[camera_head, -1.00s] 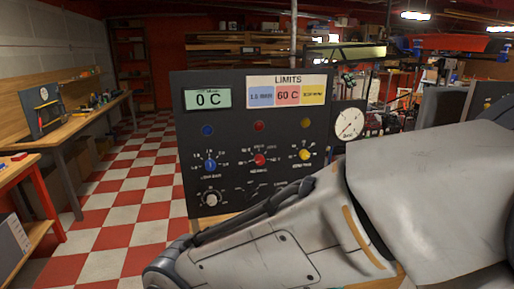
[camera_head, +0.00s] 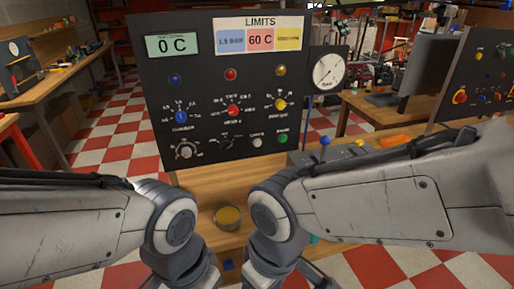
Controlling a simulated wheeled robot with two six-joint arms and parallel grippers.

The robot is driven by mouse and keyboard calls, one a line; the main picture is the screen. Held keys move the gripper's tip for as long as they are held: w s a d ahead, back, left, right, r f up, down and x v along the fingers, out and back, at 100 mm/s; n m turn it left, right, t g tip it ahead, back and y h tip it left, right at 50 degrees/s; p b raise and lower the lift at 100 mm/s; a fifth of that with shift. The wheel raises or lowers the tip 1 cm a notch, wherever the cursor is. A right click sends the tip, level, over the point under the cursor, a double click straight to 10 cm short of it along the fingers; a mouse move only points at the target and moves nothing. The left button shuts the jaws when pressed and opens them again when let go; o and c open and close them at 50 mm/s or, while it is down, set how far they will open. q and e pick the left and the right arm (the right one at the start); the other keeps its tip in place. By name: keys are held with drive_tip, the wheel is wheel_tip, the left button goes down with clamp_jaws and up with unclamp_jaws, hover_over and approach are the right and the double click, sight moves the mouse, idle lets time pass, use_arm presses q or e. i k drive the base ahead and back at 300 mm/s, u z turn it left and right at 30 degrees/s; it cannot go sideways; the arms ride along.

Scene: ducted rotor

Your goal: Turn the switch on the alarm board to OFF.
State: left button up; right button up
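A black upright board (camera_head: 215,95) headed LIMITS faces me. It has a green display reading 0 C, blue, red and yellow lamps, and blue (camera_head: 181,117), red (camera_head: 233,110) and yellow (camera_head: 280,104) dial knobs. In its bottom row are a silver knob (camera_head: 186,151), a small black knob, a white button and a green button (camera_head: 282,139). The small lettering is too blurred to read, so I cannot tell which control has OFF. My two arms come in from left and right, their wrists bent down at the bottom centre. Both gripper tips are below the picture edge.
A white gauge (camera_head: 328,71) stands right of the board. A wooden bench (camera_head: 205,182) lies in front, with a round yellow-topped container (camera_head: 228,217). A blue-topped lever (camera_head: 325,141) stands at the right. Another dark panel with a red knob (camera_head: 459,97) is farther right.

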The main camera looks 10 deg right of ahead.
sight(226, 146)
drive_tip(key=k, duration=0.5)
drive_tip(key=u, duration=1.35)
drive_tip(key=i, duration=0.75)
drive_tip(key=z, duration=1.65)
